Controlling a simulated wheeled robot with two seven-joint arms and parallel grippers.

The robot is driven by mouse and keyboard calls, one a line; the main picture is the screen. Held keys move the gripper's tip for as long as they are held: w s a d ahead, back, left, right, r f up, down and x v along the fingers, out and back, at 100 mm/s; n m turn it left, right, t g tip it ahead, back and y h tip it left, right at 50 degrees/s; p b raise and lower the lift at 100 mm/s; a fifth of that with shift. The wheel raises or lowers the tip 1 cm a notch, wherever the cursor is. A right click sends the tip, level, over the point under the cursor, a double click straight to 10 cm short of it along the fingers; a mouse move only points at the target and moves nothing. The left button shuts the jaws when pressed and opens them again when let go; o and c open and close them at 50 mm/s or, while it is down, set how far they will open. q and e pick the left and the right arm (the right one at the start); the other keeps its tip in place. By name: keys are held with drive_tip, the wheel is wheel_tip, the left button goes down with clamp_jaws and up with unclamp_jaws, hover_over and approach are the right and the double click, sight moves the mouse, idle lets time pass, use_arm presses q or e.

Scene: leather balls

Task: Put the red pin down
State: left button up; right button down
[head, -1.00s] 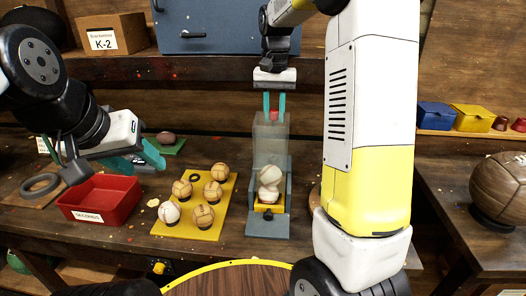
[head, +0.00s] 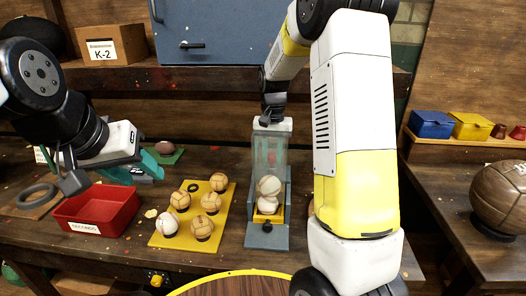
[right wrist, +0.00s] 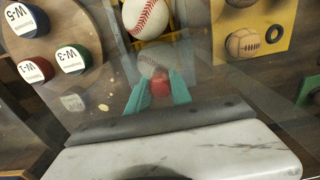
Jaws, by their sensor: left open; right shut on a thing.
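My right gripper (head: 271,160) points down into the top of a clear upright chute (head: 258,158), its teal fingers inside the walls. It is shut on the small red pin (right wrist: 159,85), which shows between the fingertips in the right wrist view. Below the pin, pale stitched balls (head: 269,186) are stacked at the bottom of the chute, which stands on a blue-grey base (head: 266,236). I cannot tell whether the pin touches the upper ball. My left gripper (head: 140,168) is open and empty above the bench, behind the red tray.
A red tray (head: 84,228) stands at the left. A yellow board (head: 172,240) with several balls and a black ring lies left of the chute. A large brown ball (head: 503,196) rests on the right bench. A blue cabinet (head: 225,28) stands on the shelf behind.

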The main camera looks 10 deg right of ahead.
drive_tip(key=shift+f, duration=0.1)
drive_tip(key=c, duration=1.1)
unclamp_jaws()
drive_tip(key=shift+c, duration=0.2)
wheel_tip(320, 180, up, 12)
drive_tip(key=shift+r, duration=0.2)
